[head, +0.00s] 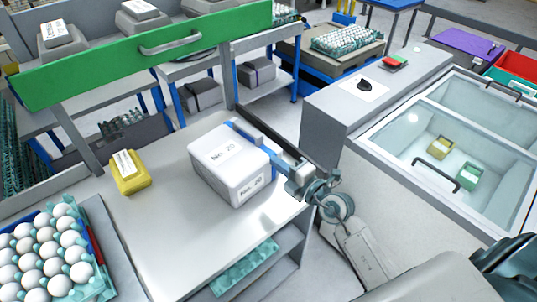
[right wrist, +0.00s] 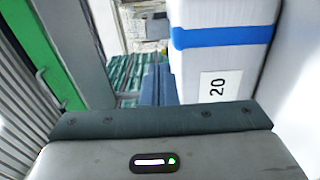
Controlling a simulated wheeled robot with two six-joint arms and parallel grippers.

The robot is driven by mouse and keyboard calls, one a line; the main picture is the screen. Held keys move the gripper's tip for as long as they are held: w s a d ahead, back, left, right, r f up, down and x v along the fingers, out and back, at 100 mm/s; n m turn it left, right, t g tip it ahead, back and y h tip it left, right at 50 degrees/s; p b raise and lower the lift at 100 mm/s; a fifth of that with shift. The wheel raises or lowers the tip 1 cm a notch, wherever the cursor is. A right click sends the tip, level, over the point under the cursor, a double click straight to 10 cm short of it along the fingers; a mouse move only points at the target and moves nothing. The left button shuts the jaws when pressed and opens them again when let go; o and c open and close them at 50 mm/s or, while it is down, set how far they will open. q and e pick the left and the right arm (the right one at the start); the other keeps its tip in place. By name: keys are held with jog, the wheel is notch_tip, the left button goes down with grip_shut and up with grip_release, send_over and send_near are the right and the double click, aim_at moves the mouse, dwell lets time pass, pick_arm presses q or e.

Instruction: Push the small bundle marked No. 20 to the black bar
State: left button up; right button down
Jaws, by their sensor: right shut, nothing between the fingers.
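The white bundle marked No. 20 (head: 222,160) stands upright on the light tabletop (head: 185,240), its label on top and on the side. A blue band shows on its far right side. The black bar (head: 272,147) runs along the table's far right edge, behind the bundle; I cannot tell whether they touch. My right gripper (head: 296,181) is shut and empty, close to the bundle's right side near the bar's near end; contact is unclear. In the right wrist view the bundle (right wrist: 222,65), with its blue band and 20 label, stands just beyond my gripper. My left gripper is out of view.
A small yellow bundle (head: 129,184) with a white label stands at the table's left. An egg tray (head: 97,272) is at lower left. A green drawer front (head: 90,68) spans the upper left. A grey counter (head: 335,105) and glass-topped bin (head: 400,150) stand to the right.

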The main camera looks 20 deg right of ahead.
aim_at(277, 150)
jog(key=x, duration=0.9)
jog(key=shift+r, duration=0.1)
jog(key=shift+s+d+p, duration=0.1)
jog(key=shift+d+p, duration=0.25)
jog(key=shift+p, duration=0.15)
jog(key=d, duration=0.1)
jog(key=s+d+p, duration=0.1)
jog(key=d, duration=0.3)
jog(key=shift+s+d+p, duration=0.1)
jog(key=shift+s+p, duration=0.15)
jog(key=shift+p, duration=0.1)
